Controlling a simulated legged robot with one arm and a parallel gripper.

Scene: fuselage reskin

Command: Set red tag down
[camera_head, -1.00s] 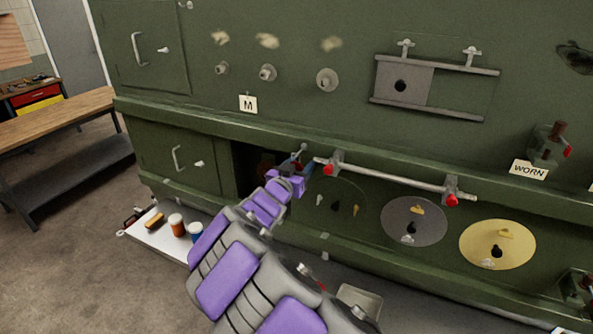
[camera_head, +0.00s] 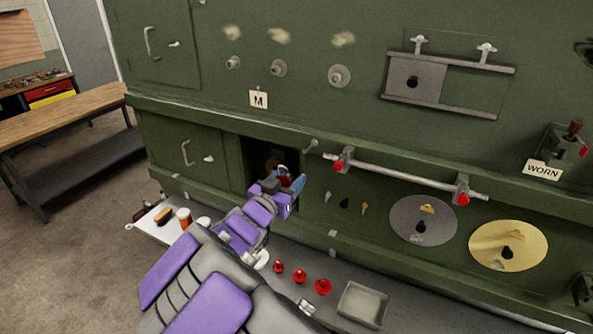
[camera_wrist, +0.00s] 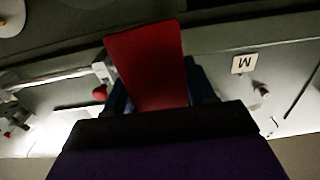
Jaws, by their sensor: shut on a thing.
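The red tag (camera_wrist: 148,65) is a flat red plate standing up between the blue fingers of my gripper (camera_wrist: 160,98) in the wrist view. My gripper is shut on its lower end, and the rest of the tag sticks out past the fingers. In the head view my gripper (camera_head: 288,180) is in front of the dark square opening in the lower green panel, near its right edge. The tag is mostly hidden there by my wrist and fingers. I cannot tell whether the tag touches anything.
A grey bar with red ends (camera_head: 400,178) runs right of the opening. Three red pieces (camera_head: 299,275) and a grey tray (camera_head: 363,304) sit on the ledge below. A white tray (camera_head: 160,228) with containers and a brush is at left. An M label (camera_head: 259,99) is above.

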